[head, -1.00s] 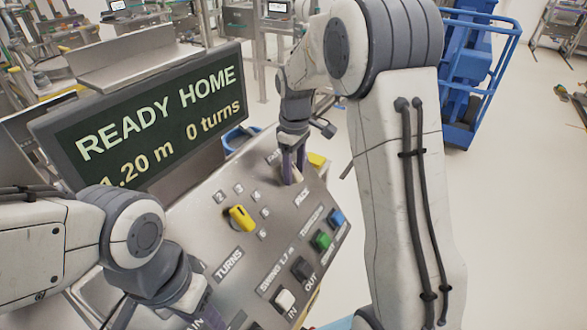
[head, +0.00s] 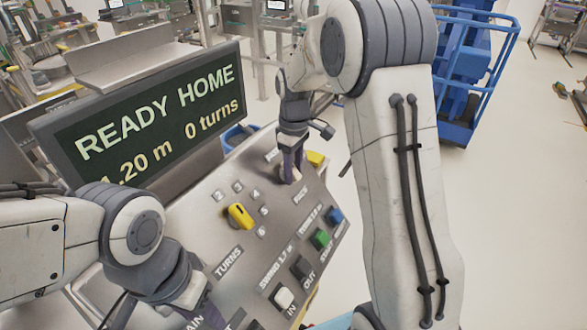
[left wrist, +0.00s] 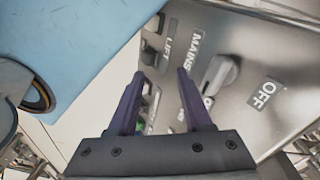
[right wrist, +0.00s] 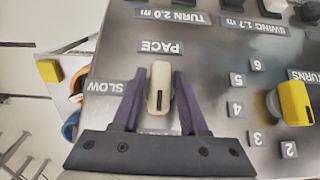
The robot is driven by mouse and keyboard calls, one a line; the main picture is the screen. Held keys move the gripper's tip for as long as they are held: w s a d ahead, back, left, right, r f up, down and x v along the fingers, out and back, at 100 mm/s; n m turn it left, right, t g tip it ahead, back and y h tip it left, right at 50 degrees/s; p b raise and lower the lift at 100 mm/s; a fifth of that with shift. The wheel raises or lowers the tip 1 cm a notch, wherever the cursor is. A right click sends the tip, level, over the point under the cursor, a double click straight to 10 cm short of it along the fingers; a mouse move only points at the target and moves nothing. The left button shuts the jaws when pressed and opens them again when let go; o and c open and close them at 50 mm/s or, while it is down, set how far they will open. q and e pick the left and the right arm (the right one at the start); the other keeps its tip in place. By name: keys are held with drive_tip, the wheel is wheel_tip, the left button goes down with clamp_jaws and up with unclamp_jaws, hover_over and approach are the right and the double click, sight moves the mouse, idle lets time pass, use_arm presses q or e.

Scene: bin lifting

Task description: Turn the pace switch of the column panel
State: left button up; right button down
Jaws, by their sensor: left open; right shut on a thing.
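The pace switch (right wrist: 159,88) is a cream knob with a dark mark, on the sloped metal column panel (head: 262,258). The PACE label is above it in the right wrist view and the SLOW label is to its left; both read upside down. My right gripper (right wrist: 158,95) is shut on the knob, one purple finger on each side. In the head view my right gripper (head: 290,172) hides most of the knob. My left gripper (left wrist: 160,85) is open and empty, near the grey mains switch (left wrist: 222,74) beside the OFF label.
A yellow turns switch (head: 241,216) sits mid-panel. White, black, green and blue buttons (head: 320,239) line its lower right side. The screen (head: 150,115) reads READY HOME, 1.20 m, 0 turns. A blue cart (head: 470,75) stands behind. Open floor lies to the right.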

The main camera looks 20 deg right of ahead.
drive_tip(key=p, duration=0.1)
drive_tip(key=m+y+p, duration=0.1)
drive_tip(key=m+g+y+p, duration=0.1)
drive_tip(key=shift+w+r, duration=0.25)
drive_tip(key=shift+d+m+g+y+p, duration=0.1)
drive_tip(key=shift+m+g+y+p, duration=0.2)
drive_tip(key=shift+m+y+p, duration=0.45)
drive_tip(key=shift+f+m+g+y+p, duration=0.2)
drive_tip(key=shift+m+g+y+p, duration=0.1)
drive_tip(key=shift+m+y+p, duration=0.4)
drive_tip(key=shift+d+m+y, duration=0.1)
drive_tip(key=shift+m+y, duration=0.65)
drive_tip(key=shift+y, duration=0.2)
drive_tip(key=shift+d+f+m+y, duration=0.1)
drive_tip(key=shift+f+m+y, duration=0.1)
drive_tip(key=shift+m+y, duration=0.75)
drive_tip(key=m+y+b, duration=0.1)
drive_tip(key=m+y, duration=0.1)
drive_tip(key=m, duration=0.1)
drive_tip(key=shift+t+y+b, duration=0.35)
drive_tip(key=shift+t, duration=0.05)
drive_tip(key=shift+m+y, duration=0.7)
drive_tip(key=shift+m, duration=0.05)
drive_tip(key=shift+t, duration=0.3)
